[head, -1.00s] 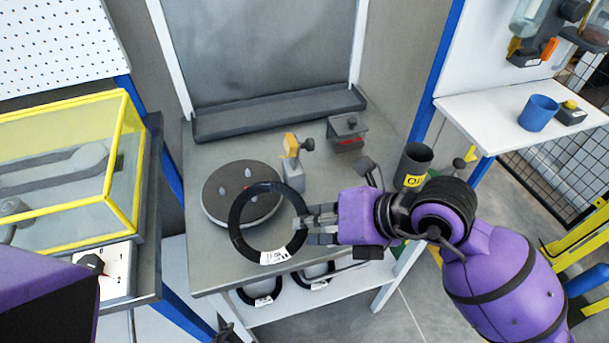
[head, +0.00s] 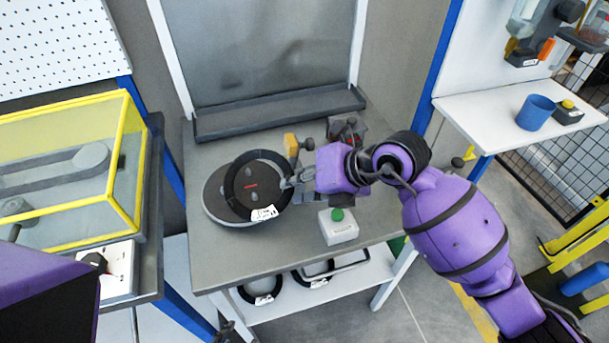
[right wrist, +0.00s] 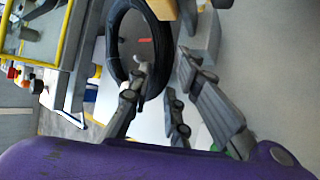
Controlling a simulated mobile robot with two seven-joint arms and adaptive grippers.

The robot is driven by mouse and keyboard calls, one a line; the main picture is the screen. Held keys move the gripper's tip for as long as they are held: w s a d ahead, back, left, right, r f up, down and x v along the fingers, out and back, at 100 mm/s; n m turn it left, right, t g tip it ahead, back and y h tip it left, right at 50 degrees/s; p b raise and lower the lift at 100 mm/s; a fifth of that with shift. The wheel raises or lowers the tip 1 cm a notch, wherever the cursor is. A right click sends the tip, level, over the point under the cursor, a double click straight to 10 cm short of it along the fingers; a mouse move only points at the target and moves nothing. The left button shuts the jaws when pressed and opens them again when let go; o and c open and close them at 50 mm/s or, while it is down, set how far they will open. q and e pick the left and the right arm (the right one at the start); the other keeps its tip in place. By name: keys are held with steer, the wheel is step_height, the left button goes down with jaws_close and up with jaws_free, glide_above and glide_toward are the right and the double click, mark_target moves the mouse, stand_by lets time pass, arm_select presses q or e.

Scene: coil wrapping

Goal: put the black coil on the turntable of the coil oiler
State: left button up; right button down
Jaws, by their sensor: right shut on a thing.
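The black coil (head: 231,190), a ring with a white label, is held over the dark round turntable (head: 212,208) and covers its right part. My right gripper (head: 287,185) is shut on the coil's right side. In the right wrist view the coil (right wrist: 117,45) stands between the fingers (right wrist: 163,68). The turntable's left edge and some of its grey pegs show, some of them through the ring. The coil seems to be above the disc; the exact gap cannot be told. Only a purple part of my left arm shows at lower left; its gripper is out of view.
A yellow-topped post (head: 291,147) stands right behind the coil. A white box with a green button (head: 340,230) is at the table's front right. Other black coils (head: 262,298) lie on the lower shelf. A yellow-framed case (head: 130,195) is at left. The table's front left is clear.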

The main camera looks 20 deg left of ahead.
steer(key=c, duration=1.6)
jaws_free()
